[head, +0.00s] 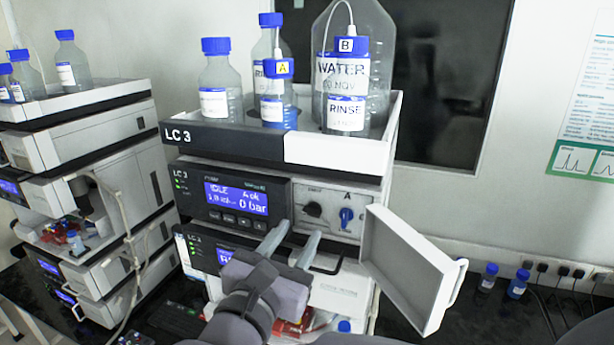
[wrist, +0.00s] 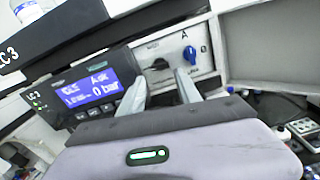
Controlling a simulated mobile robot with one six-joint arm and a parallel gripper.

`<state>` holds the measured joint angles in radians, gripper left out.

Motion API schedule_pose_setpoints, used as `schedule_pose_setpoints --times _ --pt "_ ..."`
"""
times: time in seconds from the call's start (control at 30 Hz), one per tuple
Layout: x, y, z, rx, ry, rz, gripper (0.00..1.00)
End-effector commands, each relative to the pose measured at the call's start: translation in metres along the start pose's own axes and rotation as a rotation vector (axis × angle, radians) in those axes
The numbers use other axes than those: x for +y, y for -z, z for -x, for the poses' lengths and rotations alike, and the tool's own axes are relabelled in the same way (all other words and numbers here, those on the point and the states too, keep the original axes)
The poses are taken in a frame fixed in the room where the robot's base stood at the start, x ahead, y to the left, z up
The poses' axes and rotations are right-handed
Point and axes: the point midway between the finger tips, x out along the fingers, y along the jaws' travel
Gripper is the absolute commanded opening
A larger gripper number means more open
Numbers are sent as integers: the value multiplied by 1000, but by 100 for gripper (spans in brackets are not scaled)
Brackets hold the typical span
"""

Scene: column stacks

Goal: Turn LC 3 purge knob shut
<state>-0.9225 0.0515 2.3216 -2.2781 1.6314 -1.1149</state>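The LC 3 stack has a pump module with a lit display (head: 237,199) reading about 0 bar. Right of it a pale panel holds a black knob (head: 313,209) and a blue knob (head: 346,216) under the letter A. The panel's small print is too blurred to tell which is labelled purge. In the wrist view the black knob (wrist: 158,65) lies between and beyond my fingertips, and the blue knob (wrist: 190,55) lies up and right of the right fingertip. My gripper (head: 300,229) is open and empty, just below and left of the black knob; contact cannot be told.
A white door (head: 408,268) hangs open right of the panel. Bottles, including the water bottle (head: 343,75), stand in the tray (head: 335,150) on top. Another stack (head: 85,165) stands at left. Two small blue-capped bottles (head: 517,284) stand on the dark bench at right.

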Motion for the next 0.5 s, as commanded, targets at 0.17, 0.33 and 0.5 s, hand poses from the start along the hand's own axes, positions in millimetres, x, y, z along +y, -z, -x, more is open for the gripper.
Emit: schedule_pose_setpoints --times 0.17,0.33,0.5 --pt "0 -1 -36 0 3 1 40" --pt "0 -1 -52 0 0 0 40" --pt "0 0 -55 0 -1 0 40"
